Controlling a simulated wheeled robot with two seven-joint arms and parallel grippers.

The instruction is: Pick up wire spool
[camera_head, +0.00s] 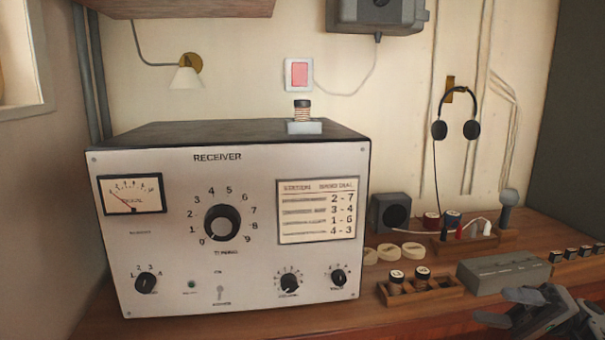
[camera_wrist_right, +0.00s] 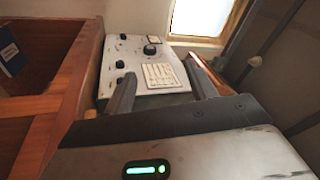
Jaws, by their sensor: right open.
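A copper-coloured coil with a black cap (camera_head: 302,110) stands on a pale block on top of the receiver. My right gripper (camera_head: 507,307) is low at the right, in front of the grey box and apart from the spools. In the right wrist view its two fingers are spread and empty, with the receiver beyond them. My left gripper is not in view.
The large receiver (camera_head: 225,240) fills the left of the desk. Headphones (camera_head: 456,115) hang on the wall.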

